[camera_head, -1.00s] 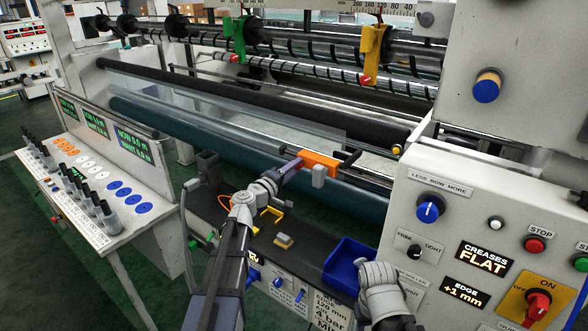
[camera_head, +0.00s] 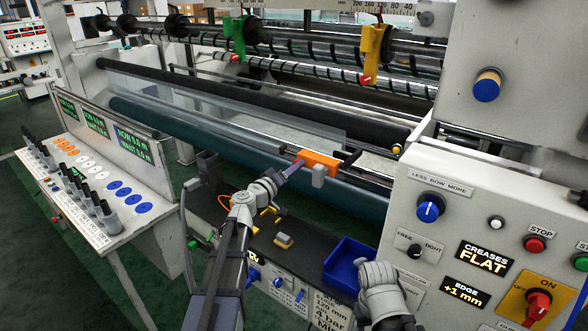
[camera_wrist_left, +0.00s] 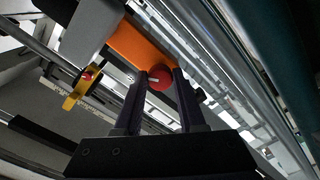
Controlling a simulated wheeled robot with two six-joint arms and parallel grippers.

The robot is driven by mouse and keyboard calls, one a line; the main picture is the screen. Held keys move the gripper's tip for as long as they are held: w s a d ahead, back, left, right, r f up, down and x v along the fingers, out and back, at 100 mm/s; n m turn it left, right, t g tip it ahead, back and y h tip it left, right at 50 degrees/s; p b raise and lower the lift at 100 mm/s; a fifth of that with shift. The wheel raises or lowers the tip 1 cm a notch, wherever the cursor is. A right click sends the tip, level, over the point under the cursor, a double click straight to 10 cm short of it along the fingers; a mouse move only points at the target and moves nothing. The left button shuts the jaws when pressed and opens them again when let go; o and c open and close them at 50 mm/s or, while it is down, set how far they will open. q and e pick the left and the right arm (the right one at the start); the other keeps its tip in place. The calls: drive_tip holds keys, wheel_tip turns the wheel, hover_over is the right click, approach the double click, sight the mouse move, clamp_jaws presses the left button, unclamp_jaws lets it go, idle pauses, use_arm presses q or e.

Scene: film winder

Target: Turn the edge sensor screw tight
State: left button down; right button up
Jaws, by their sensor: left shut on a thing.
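The edge sensor is an orange block (camera_head: 318,160) with a grey part below it, at the middle of the machine. In the left wrist view the orange block (camera_wrist_left: 140,48) carries a round red screw knob (camera_wrist_left: 160,77) with a white mark. My left gripper (camera_head: 297,166) reaches up to the orange block's left end. In the left wrist view its fingers (camera_wrist_left: 160,75) are shut on the red knob, one on each side. The knob is hidden in the head view. My right arm shows at the lower right, but its fingers cannot be made out.
A blue tray (camera_head: 347,266) sits on the dark ledge below, with a small yellow and grey piece (camera_head: 284,241) to its left. The control panel (camera_head: 470,226) stands at the right; its edge display reads +1 mm. A clear film web and dark rollers (camera_head: 250,97) lie behind.

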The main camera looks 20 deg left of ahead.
idle(0.3)
use_arm(q)
drive_tip(key=c, duration=0.5)
unclamp_jaws()
drive_tip(key=v, duration=0.8)
